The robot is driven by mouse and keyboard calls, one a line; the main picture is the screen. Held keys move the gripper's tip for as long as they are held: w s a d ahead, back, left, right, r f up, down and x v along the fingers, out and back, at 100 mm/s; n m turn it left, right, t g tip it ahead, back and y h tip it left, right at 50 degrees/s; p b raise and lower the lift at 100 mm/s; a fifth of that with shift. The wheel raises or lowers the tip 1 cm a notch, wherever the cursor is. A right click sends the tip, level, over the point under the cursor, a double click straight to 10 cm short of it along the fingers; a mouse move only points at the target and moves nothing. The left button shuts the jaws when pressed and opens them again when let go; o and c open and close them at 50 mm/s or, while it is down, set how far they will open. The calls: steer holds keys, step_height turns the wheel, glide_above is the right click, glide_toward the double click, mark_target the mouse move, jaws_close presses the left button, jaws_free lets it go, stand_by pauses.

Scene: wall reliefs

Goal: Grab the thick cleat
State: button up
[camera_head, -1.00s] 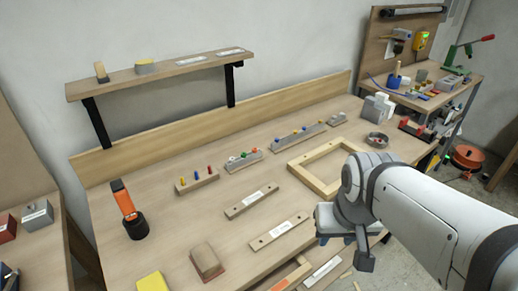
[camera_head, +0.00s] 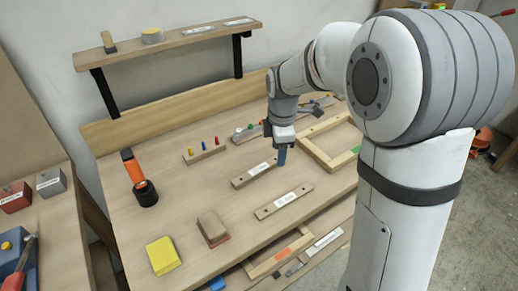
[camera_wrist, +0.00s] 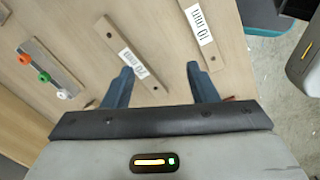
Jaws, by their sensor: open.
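Two labelled wooden cleats lie on the bench. The far cleat (camera_head: 241,181) also shows in the wrist view (camera_wrist: 112,38); its label seems to read 20 mm, the larger number, so it looks like the thick one. The near cleat (camera_head: 265,212) is labelled 10 mm and shows at right in the wrist view (camera_wrist: 212,58). My gripper (camera_head: 281,161) points down over the far cleat's right end. In the wrist view its fingers (camera_wrist: 160,70) are open and empty, with that cleat's end between them, closer to the left finger. Whether they touch it is unclear.
A strip with coloured knobs (camera_wrist: 50,68) lies beyond the cleats. A peg block (camera_head: 205,153), a wooden frame (camera_head: 318,154), a sanding block (camera_head: 212,228), a yellow block (camera_head: 162,255) and an orange-handled tool (camera_head: 134,172) surround the area. A shelf (camera_head: 170,45) is behind.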

mark_target(259, 169)
steer(key=w+a+f+n, duration=0.4)
steer(key=f+n, duration=0.1)
steer(key=shift+w+a+n+g, duration=0.3)
steer(key=shift+w+a+n, duration=0.05)
steer(key=shift+a+n, duration=0.05)
steer(key=f, duration=0.5)
steer(key=f+p, duration=0.1)
steer(key=f, duration=0.1)
steer(key=shift+w+a+f, duration=0.25)
steer(key=shift+a+f, duration=0.05)
steer(key=shift+a, duration=0.05)
steer(key=shift+c, duration=0.2)
jaws_close()
